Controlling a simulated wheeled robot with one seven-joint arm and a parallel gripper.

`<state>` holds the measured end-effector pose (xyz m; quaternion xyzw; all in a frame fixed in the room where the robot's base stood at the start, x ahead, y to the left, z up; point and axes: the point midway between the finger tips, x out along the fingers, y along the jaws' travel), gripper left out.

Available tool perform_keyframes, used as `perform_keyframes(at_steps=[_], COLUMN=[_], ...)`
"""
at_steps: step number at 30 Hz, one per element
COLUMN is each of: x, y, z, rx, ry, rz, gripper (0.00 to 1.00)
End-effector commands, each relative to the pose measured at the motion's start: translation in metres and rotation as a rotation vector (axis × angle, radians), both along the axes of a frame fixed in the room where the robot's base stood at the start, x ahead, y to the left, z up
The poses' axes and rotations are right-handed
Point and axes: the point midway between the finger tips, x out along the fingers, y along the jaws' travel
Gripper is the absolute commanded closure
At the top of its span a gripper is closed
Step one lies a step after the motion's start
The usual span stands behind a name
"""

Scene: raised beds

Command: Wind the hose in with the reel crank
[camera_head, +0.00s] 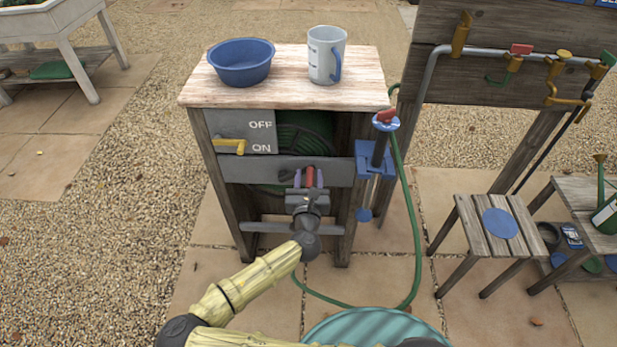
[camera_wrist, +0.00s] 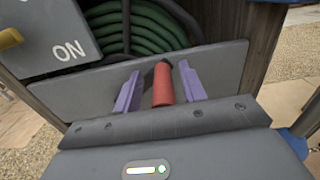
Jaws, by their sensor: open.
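The reel crank's red handle (camera_wrist: 163,85) sticks out in front of a grey board on the wooden reel stand (camera_head: 352,219). It also shows in the head view (camera_head: 310,177). My gripper (camera_wrist: 158,90) is open, with its purple fingers on either side of the red handle and a gap at each side. The loose green hose (camera_head: 416,240) runs down the stand's right side and along the paving.
A blue bowl (camera_head: 241,62) and a measuring jug (camera_head: 326,55) stand on the top. A yellow lever (camera_head: 229,146) sits on the OFF/ON panel at the left. A blue bracket (camera_head: 374,160) is close at the right. A stool (camera_head: 500,228) stands further right.

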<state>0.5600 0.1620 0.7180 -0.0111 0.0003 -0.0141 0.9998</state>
Motion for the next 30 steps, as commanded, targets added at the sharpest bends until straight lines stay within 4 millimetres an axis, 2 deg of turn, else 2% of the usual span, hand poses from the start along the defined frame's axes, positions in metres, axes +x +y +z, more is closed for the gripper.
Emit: perform_keyframes(at_steps=[5, 21, 25, 30], x=[-0.017, -0.106, -0.116, -0.119], y=[0.001, 0.005, 0.004, 0.004], z=[-0.001, -0.002, -0.001, -0.001], rx=[-0.002, 0.001, 0.001, 0.001], ry=[0.001, 0.000, 0.001, 0.001], rz=[0.002, 0.005, 0.003, 0.003], gripper=[0.59, 0.59, 0.59, 0.59])
